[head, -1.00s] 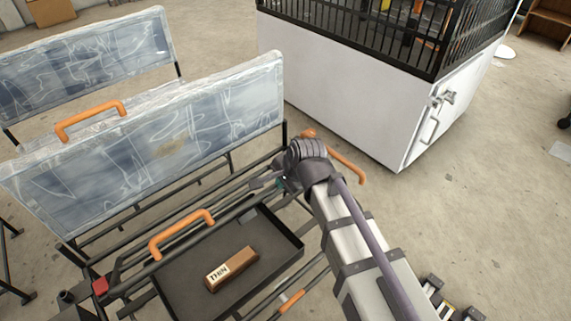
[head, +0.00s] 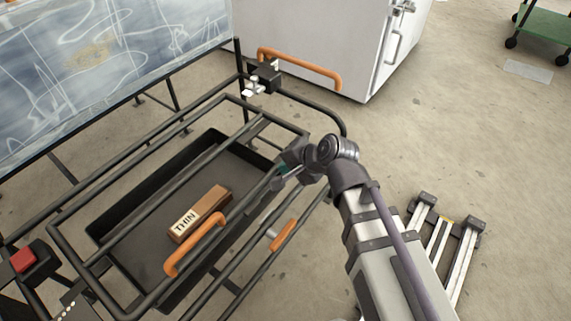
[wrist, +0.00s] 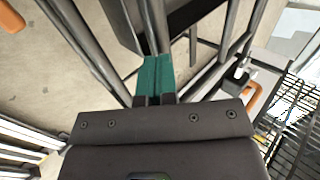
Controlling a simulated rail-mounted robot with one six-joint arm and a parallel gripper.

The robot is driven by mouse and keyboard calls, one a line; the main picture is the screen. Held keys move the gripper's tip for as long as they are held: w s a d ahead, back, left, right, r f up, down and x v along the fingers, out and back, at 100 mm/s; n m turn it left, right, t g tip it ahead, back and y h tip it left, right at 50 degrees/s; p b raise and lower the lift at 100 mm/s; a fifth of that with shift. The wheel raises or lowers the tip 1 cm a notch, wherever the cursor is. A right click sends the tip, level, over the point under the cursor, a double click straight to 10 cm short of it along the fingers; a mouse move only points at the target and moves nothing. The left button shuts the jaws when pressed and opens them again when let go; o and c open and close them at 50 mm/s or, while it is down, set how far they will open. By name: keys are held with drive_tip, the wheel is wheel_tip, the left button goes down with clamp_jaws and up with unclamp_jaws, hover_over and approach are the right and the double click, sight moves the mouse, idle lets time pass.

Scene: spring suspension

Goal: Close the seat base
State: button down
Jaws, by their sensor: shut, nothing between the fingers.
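The seat base is a dark tubular frame (head: 150,139) with an orange handle (head: 194,246) on its near bar. In the head view it spans over a black tray (head: 112,222), low and roughly level; I cannot tell whether it rests fully down. My gripper (head: 282,170) is shut and empty at the frame's near right bar, by the tray's right end; I cannot tell whether it touches the bar. In the wrist view the teal fingers (wrist: 154,78) are together, with dark tubes just beyond them.
A box marked THIN (head: 200,213) lies in the tray. A clear-wrapped backrest (head: 110,70) stands behind. A white cabinet (head: 330,45), an orange rail (head: 300,66) and a red-topped block (head: 24,260) surround the frame. Metal rails (head: 445,245) lie on open floor at right.

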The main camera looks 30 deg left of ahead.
drive_tip(key=shift+f, duration=0.45)
drive_tip(key=shift+d, duration=0.1)
